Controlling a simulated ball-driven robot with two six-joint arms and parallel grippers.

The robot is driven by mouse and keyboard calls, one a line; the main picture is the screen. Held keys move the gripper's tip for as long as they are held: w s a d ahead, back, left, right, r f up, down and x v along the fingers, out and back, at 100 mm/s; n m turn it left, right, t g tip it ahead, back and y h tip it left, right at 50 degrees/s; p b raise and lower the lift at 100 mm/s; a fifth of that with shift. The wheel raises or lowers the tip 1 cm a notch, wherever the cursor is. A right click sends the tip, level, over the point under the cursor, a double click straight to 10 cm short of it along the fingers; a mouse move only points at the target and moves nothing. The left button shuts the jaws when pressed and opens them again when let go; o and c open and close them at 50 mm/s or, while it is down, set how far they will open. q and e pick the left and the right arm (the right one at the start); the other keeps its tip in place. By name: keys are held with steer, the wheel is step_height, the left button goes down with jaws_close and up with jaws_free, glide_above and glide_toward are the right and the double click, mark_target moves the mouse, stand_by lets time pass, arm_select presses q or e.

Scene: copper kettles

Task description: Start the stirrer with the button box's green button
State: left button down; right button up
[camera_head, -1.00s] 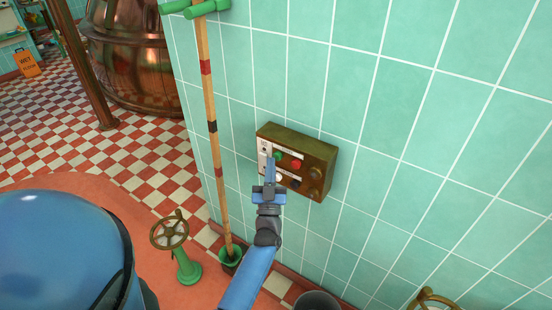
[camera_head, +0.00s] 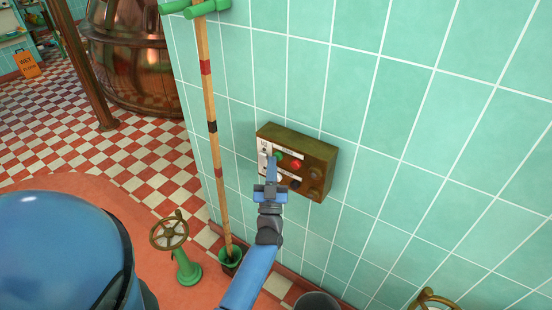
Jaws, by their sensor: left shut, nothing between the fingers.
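The brown button box (camera_head: 312,147) is fixed to the green tiled wall. Its green button (camera_head: 279,156) shows just above and right of my left gripper's tip, partly covered by it. A red button (camera_head: 296,165) sits to its right, and a dark knob (camera_head: 295,183) is lower down. My left gripper (camera_head: 271,162) is shut and empty, its fingers pointing up at the box's front close to the green button. I cannot tell whether the tip touches the button. My right gripper is not in view.
A striped wooden pole (camera_head: 210,110) stands left of the box, its foot in a green holder (camera_head: 230,257). A green valve stand with a brass wheel (camera_head: 170,232) is at lower left. A grey bucket (camera_head: 317,302) stands below. The wall right of the box is bare.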

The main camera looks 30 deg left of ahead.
arm_select(q)
steer(key=shift+w, duration=0.2)
steer(key=shift+s, duration=0.2)
stand_by(0.4)
steer(key=shift+s, duration=0.7)
steer(key=shift+p, duration=0.3)
steer(key=shift+s+a+p, duration=0.2)
steer(key=shift+s+p, duration=0.35)
steer(key=shift+s, duration=1.95)
